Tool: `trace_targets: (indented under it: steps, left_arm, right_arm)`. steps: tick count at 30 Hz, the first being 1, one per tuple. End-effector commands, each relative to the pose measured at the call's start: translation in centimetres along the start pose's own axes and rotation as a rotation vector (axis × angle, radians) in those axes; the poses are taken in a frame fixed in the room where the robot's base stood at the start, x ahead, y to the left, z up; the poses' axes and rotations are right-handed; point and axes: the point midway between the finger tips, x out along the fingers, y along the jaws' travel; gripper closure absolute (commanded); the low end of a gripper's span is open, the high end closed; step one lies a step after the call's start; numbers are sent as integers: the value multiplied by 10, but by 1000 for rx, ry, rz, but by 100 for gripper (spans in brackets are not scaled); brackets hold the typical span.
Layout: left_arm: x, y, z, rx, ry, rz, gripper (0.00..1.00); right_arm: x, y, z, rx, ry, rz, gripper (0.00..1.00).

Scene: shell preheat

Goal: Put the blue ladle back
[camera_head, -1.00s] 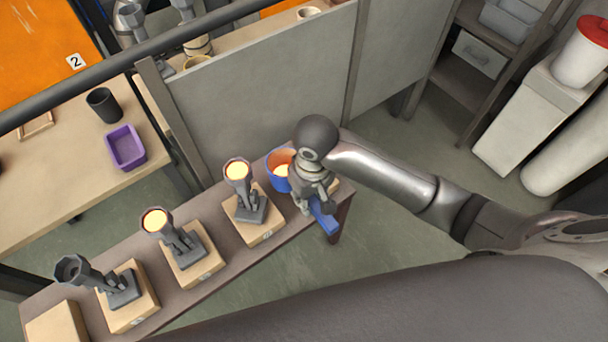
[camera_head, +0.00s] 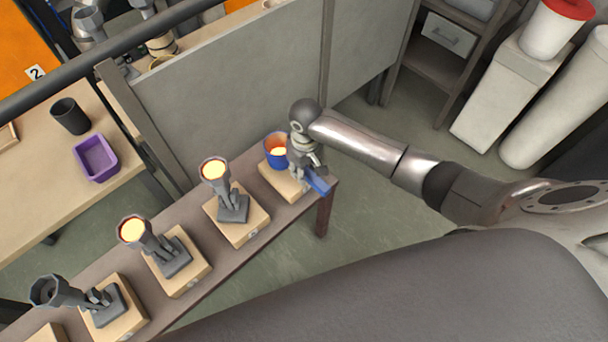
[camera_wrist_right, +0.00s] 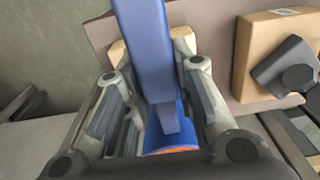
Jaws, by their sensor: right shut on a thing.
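The blue ladle (camera_head: 276,151) is at the right end of the narrow bench, with glowing orange content in its cup. Its blue handle (camera_head: 317,183) sticks out to the lower right of my right gripper (camera_head: 306,170). The right gripper is shut on the handle. In the right wrist view the handle (camera_wrist_right: 149,45) runs between the fingers, and a bit of the blue cup with orange inside (camera_wrist_right: 172,143) shows at the bottom. The ladle is over a wooden block (camera_head: 280,184); whether it touches the block I cannot tell. My left gripper does not show.
Grey stands with cups sit on wooden blocks along the bench (camera_head: 190,282); two cups (camera_head: 214,170) (camera_head: 133,230) glow, one (camera_head: 47,291) is dark. A grey partition (camera_head: 230,100) stands behind. A purple bin (camera_head: 96,159) and dark cup (camera_head: 70,116) are on the left table.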

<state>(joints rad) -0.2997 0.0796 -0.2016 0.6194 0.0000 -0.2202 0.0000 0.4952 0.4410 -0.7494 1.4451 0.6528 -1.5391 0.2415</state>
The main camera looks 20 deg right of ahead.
Motion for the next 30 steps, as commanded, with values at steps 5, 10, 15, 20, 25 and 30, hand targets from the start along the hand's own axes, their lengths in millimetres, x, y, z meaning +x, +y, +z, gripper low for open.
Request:
trace_targets:
  steps: [5, 10, 15, 20, 25, 30]
  left_arm:
    - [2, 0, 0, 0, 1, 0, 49]
    - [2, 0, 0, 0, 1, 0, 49]
    - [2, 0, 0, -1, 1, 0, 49]
    - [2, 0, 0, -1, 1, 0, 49]
    - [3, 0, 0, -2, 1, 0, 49]
    - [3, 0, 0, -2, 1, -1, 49]
  right_arm:
    - [8, 6, -5, 2, 4, 0, 100]
    - [31, 7, -5, -1, 2, -1, 100]
    - [39, 7, -5, 0, 5, 0, 100]
    - [39, 7, -5, -1, 5, 0, 100]
    - [43, 7, -4, 0, 1, 0, 73]
    - [42, 7, -4, 0, 1, 0, 54]
